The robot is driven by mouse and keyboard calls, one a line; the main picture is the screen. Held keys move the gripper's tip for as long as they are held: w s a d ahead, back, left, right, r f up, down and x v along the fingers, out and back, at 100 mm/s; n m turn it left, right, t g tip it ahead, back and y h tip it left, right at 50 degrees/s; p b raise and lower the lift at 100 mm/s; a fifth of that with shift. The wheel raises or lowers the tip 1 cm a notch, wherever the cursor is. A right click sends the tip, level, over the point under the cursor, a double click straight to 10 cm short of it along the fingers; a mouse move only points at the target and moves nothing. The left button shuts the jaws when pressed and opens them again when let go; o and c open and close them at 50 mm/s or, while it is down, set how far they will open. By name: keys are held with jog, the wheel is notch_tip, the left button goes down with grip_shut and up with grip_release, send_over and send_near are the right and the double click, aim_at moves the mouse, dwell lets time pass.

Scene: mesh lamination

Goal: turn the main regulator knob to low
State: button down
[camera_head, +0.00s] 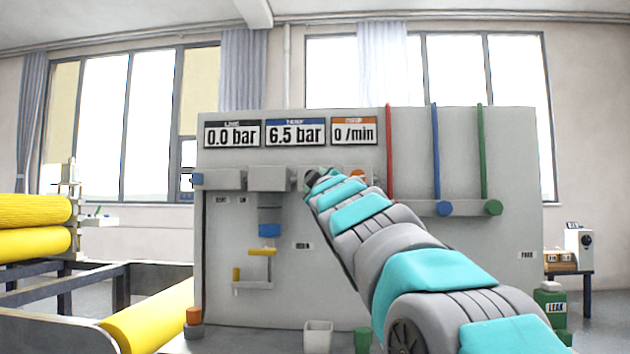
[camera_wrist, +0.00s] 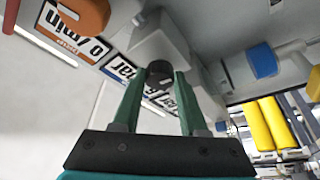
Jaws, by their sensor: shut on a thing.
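My gripper (camera_wrist: 160,82) is closed around a dark round knob (camera_wrist: 160,70) on a grey block of the panel, with one green finger on either side of it. I take this to be the main regulator knob; no low mark on it can be read. In the head view my arm reaches up to the panel (camera_head: 400,270), and my gripper (camera_head: 318,178) is at the row of grey fittings below the displays. The displays read 0.0 bar (camera_head: 232,134), 6.5 bar (camera_head: 296,133) and 0 /min (camera_head: 353,132).
An orange knob (camera_head: 358,175) is just right of my gripper. A blue knob (camera_head: 197,179) is at the left end of the row. Red (camera_head: 389,150), blue (camera_head: 435,150) and green (camera_head: 483,150) hoses hang at the right. Yellow rolls (camera_head: 35,212) are at the far left.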

jog(key=shift+r+n+g+y, duration=0.15)
jog(key=shift+n+g, duration=0.5)
jog(key=shift+n, duration=1.1)
jog(key=shift+n+g+y, duration=0.1)
jog(key=shift+n+g, duration=0.6)
jog(key=shift+n, duration=1)
jog(key=shift+r+n+g+y, duration=0.15)
jog(key=shift+n+g, duration=0.5)
jog(key=shift+n, duration=1.1)
jog(key=shift+c, duration=2.2)
grip_release()
jog(key=shift+s+d, duration=0.1)
jog(key=b+v, duration=0.2)
jog(key=v, duration=0.5)
jog(key=shift+s+b, duration=0.3)
jog(key=shift+b, duration=0.05)
